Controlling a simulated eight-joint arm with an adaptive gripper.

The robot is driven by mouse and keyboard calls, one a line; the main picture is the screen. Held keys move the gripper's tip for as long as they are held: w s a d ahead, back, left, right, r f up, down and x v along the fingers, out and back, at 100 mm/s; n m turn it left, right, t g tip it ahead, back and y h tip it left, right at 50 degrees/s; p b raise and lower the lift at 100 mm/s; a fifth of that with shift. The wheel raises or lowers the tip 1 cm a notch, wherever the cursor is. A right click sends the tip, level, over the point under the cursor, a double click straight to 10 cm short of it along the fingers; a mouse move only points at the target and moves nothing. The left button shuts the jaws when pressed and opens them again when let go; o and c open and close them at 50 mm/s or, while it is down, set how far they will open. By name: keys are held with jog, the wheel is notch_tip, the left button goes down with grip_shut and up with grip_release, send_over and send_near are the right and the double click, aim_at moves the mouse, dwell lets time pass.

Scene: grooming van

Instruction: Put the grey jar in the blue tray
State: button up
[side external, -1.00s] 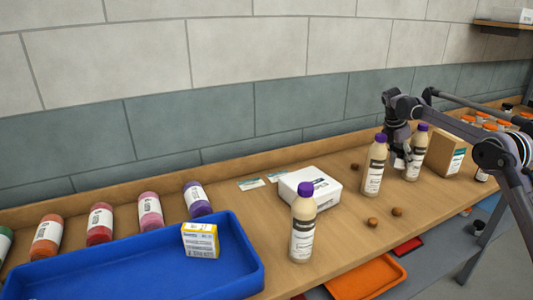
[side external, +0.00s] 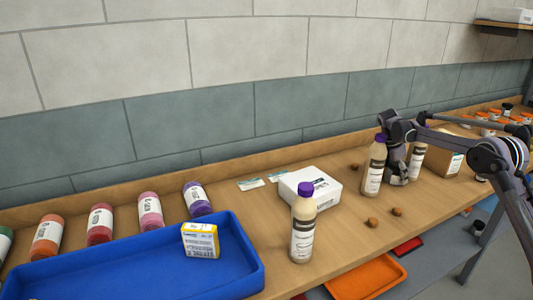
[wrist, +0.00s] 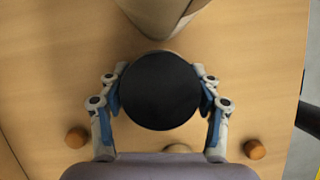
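A round black lid (wrist: 160,92), seemingly the top of the grey jar, fills the space between my fingers in the wrist view. The jar's body is hidden beneath it there. My gripper (wrist: 160,94) has one finger on each side of the lid, with its blue pads very near or touching the edge. I cannot tell whether they grip it. In the side view my gripper (side external: 398,175) is low by the bench, between two cream bottles, and the jar is not clearly visible. The blue tray (side external: 110,285) is at the front left and holds a small yellow-and-white box (side external: 200,240).
Purple-capped bottles stand left (side external: 374,168) and right (side external: 418,158) of my gripper, another nearer the tray (side external: 303,225). A white box (side external: 310,187) lies between. Small brown pieces (side external: 372,222) dot the bench. A cardboard box (side external: 445,155) stands at right.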

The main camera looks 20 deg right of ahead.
jog(key=shift+o, duration=0.9)
jog(key=shift+r, duration=0.1)
